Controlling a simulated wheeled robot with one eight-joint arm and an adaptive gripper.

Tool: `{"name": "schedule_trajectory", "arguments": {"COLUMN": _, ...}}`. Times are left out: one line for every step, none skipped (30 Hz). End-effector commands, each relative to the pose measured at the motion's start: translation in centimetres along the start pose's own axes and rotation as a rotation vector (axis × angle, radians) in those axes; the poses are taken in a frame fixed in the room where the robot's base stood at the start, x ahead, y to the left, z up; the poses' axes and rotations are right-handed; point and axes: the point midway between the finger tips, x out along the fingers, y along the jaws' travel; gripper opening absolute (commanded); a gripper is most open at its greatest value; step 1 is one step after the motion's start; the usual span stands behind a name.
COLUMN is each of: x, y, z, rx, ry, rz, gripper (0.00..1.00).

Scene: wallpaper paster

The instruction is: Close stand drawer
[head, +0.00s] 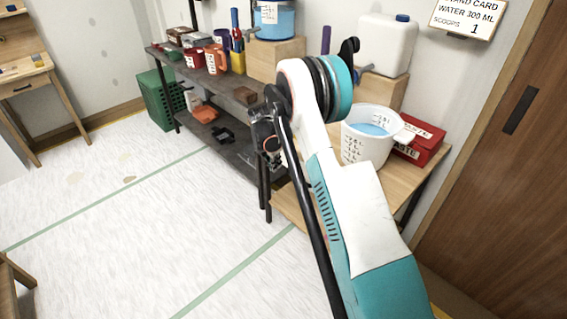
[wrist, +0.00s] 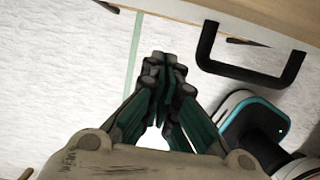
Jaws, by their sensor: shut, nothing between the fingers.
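A black bar handle (wrist: 250,76) sticks out from a pale wooden front (wrist: 215,16) at the upper right of the wrist view. My gripper (wrist: 163,62) is shut and empty, to the left of the handle and apart from it. In the head view the wooden stand (head: 430,166) is at the right, partly behind my arm. Its drawer front and handle are hidden there, and I cannot tell how far the drawer is out. My fingertips cannot be made out in the head view.
On the stand are a white measuring bucket (head: 367,137), a red box (head: 420,141) and a white water container (head: 388,44). A dark shelf bench (head: 225,87) adjoins it, with a green crate (head: 160,98) beyond. A brown door (head: 505,185) is at right.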

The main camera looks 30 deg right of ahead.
Motion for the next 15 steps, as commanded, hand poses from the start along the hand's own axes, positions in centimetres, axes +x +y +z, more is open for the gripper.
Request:
{"name": "schedule_trajectory", "arguments": {"x": -1.7, "y": -0.1, "z": 0.2, "rx": -0.001, "ry": 0.0, "rz": 0.0, "gripper": 0.0}}
{"name": "schedule_trajectory", "arguments": {"x": -2.5, "y": -0.1, "z": 0.3, "rx": -0.001, "ry": 0.0, "rz": 0.0, "gripper": 0.0}}
{"name": "schedule_trajectory", "arguments": {"x": -3.4, "y": -0.1, "z": 0.3, "rx": -0.001, "ry": 0.0, "rz": 0.0, "gripper": 0.0}}
{"name": "schedule_trajectory", "arguments": {"x": -4.1, "y": -0.1, "z": 0.3, "rx": -0.001, "ry": 0.0, "rz": 0.0, "gripper": 0.0}}
{"name": "schedule_trajectory", "arguments": {"x": -4.8, "y": -0.1, "z": 0.2, "rx": -0.001, "ry": 0.0, "rz": 0.0, "gripper": 0.0}}
{"name": "schedule_trajectory", "arguments": {"x": -5.6, "y": -0.1, "z": 0.2, "rx": -0.001, "ry": 0.001, "rz": 0.0, "gripper": 0.0}}
{"name": "schedule_trajectory", "arguments": {"x": -6.1, "y": -0.1, "z": 0.2, "rx": -0.001, "ry": 0.001, "rz": 0.0, "gripper": 0.0}}
{"name": "schedule_trajectory", "arguments": {"x": -6.7, "y": -0.1, "z": 0.2, "rx": -0.001, "ry": 0.001, "rz": -0.001, "gripper": 0.0}}
{"name": "schedule_trajectory", "arguments": {"x": -7.3, "y": -0.1, "z": 0.2, "rx": 0.0, "ry": 0.001, "rz": -0.001, "gripper": 0.0}}
{"name": "schedule_trajectory", "arguments": {"x": -7.8, "y": -0.1, "z": 0.2, "rx": 0.0, "ry": 0.001, "rz": -0.001, "gripper": 0.0}}
{"name": "schedule_trajectory", "arguments": {"x": -8.2, "y": -0.1, "z": 0.2, "rx": 0.0, "ry": 0.001, "rz": -0.001, "gripper": 0.0}}
{"name": "schedule_trajectory", "arguments": {"x": -8.6, "y": -0.1, "z": 0.2, "rx": 0.0, "ry": 0.001, "rz": -0.001, "gripper": 0.0}}
{"name": "schedule_trajectory", "arguments": {"x": -8.9, "y": -0.1, "z": 0.2, "rx": 0.0, "ry": 0.001, "rz": -0.001, "gripper": 0.0}}
{"name": "schedule_trajectory", "arguments": {"x": -9.2, "y": -0.1, "z": 0.2, "rx": 0.0, "ry": 0.001, "rz": -0.001, "gripper": 0.0}}
{"name": "schedule_trajectory", "arguments": {"x": -9.5, "y": -0.1, "z": 0.2, "rx": 0.0, "ry": 0.001, "rz": -0.001, "gripper": 0.0}}
